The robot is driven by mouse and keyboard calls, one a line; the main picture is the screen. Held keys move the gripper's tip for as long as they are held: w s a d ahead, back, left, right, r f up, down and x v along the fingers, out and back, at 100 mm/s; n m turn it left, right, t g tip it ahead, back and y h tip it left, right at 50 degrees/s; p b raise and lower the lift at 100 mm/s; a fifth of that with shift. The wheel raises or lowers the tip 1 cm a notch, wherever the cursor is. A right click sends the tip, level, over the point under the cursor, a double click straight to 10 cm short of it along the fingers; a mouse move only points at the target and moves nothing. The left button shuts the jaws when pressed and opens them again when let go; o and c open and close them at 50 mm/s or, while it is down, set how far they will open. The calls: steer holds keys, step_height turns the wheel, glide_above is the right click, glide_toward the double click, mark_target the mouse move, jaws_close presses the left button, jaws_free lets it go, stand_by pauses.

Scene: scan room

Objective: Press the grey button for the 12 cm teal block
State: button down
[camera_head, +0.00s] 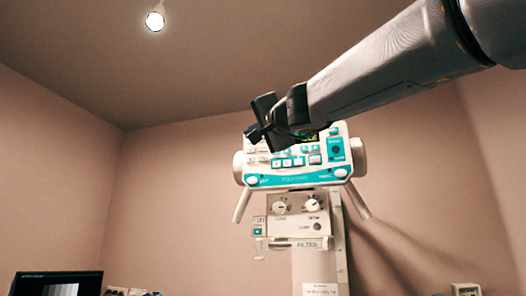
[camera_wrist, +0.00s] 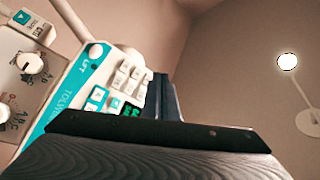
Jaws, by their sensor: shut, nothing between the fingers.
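The white control panel with teal blocks (camera_head: 296,180) is mounted on a stand and shows several small buttons and two white side knobs. A tall teal block (camera_head: 336,150) is at its right, and a row of teal-edged buttons (camera_head: 288,162) runs along its middle. My gripper (camera_head: 256,128) is shut and empty, in front of the panel's upper left, hiding part of it. I cannot tell whether it touches the panel. In the wrist view, the panel (camera_wrist: 78,88) is tilted, with pale grey keys (camera_wrist: 125,78) beside my dark fingers. The 12 cm label is not readable.
A monitor (camera_head: 58,283) is at the lower left. A lamp (camera_head: 155,20) hangs from the ceiling. Open room lies left of the panel.

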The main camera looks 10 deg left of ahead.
mark_target(263, 149)
steer(key=shift+w+d+r, duration=0.1)
steer(key=shift+d, duration=0.05)
steer(key=shift+w+d+p, duration=0.2)
steer(key=shift+w+p, duration=0.1)
steer(key=shift+w, duration=1.9)
steer(key=shift+w+d+p, duration=0.15)
steer(key=shift+w+p, duration=0.1)
steer(key=shift+w, duration=1.9)
steer(key=shift+w, duration=0.15)
steer(key=shift+w, duration=0.3)
steer(key=shift+w, duration=0.35)
steer(key=shift+s, duration=0.15)
steer(key=shift+s+b, duration=0.5)
steer(key=shift+s, duration=0.15)
